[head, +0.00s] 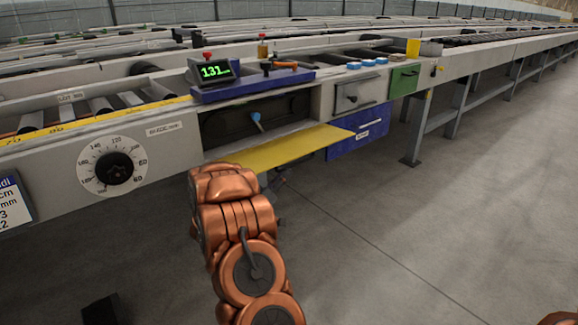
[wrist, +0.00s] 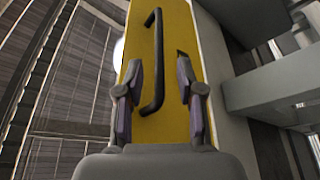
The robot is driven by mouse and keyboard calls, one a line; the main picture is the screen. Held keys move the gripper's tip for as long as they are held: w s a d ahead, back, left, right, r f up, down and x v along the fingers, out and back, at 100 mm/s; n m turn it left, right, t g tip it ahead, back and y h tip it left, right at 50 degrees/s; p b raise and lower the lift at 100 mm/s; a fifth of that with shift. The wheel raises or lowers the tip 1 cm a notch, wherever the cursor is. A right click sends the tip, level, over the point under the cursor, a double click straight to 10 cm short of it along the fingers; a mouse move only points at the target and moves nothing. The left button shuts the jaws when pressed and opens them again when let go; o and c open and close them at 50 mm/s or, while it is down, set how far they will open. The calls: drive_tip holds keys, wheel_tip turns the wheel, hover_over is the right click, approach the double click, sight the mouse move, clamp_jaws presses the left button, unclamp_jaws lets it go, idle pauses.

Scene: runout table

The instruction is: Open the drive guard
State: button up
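The drive guard is a yellow panel (head: 285,148) on the front of the table. In the head view it stands folded out and down, nearly level, below a dark opening (head: 235,125). A blue-tipped lever (head: 256,121) shows inside the opening. In the wrist view the yellow guard (wrist: 182,25) fills the middle and carries a black bar handle (wrist: 158,60). My gripper (wrist: 158,75) is open, with a finger on either side of the handle and visible gaps between. In the head view my gripper is hidden behind my arm and the panel.
Left of the opening is a dial (head: 112,168). Above it a blue shelf (head: 250,85) holds a display reading 131 (head: 214,71) and an orange-handled tool (head: 292,65). The floor (head: 430,220) at right is clear.

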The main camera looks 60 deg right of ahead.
sight(293, 165)
drive_tip(key=shift+b+x, duration=0.9)
drive_tip(key=shift+x, duration=2.1)
drive_tip(key=shift+c, duration=0.3)
drive_tip(key=shift+s, duration=0.1)
clamp_jaws()
